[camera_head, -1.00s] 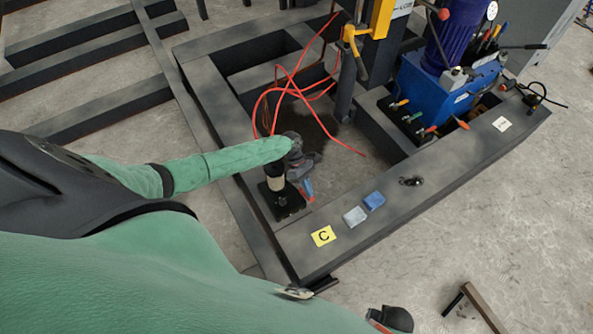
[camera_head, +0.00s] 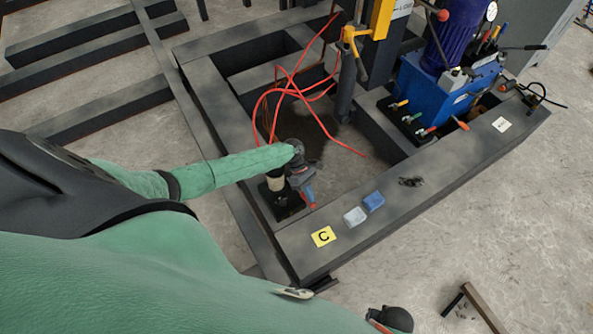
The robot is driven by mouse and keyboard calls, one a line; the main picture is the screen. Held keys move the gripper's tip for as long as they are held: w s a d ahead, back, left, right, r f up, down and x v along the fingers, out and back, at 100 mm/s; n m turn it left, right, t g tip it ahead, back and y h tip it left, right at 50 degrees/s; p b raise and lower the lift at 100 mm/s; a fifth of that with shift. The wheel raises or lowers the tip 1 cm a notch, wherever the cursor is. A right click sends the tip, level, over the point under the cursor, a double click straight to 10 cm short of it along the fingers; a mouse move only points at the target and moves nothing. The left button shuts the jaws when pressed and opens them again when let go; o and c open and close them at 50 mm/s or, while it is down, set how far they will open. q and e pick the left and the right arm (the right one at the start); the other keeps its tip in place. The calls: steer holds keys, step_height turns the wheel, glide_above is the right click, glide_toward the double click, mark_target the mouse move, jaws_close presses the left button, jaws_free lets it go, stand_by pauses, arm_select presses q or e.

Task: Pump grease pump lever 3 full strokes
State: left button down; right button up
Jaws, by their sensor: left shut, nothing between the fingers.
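The grease pump, with a cream cylinder (camera_head: 275,181) on a black square base (camera_head: 283,204), stands upright at the near left corner of the dark steel frame. My left arm reaches in from the left, with its wrist over and just right of the cylinder's top. My left gripper (camera_head: 308,190), with blue and red parts at its end, is shut and points down close beside the pump's right side. The pump lever cannot be made out; the wrist hides the pump's top.
The steel frame (camera_head: 415,188) surrounds a floor opening. Red hoses (camera_head: 292,92) lie behind the pump. A blue hydraulic unit (camera_head: 437,95) stands at the back right. A white block (camera_head: 355,216), a blue block (camera_head: 374,201) and a yellow C label (camera_head: 323,236) are on the front beam.

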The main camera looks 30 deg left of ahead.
stand_by(0.3)
arm_select(q)
steer(key=shift+s+d+f, duration=0.15)
steer(key=shift+d+f, duration=0.1)
steer(key=shift+f, duration=0.4)
steer(key=shift+d+f, duration=0.1)
steer(key=shift+s+d+f, duration=0.1)
steer(key=shift+d+f, duration=0.05)
steer(key=shift+f, duration=0.5)
steer(key=shift+s+d+f, duration=0.15)
steer(key=shift+d+f, duration=0.05)
steer(key=shift+f, duration=0.3)
steer(key=shift+r, duration=0.1)
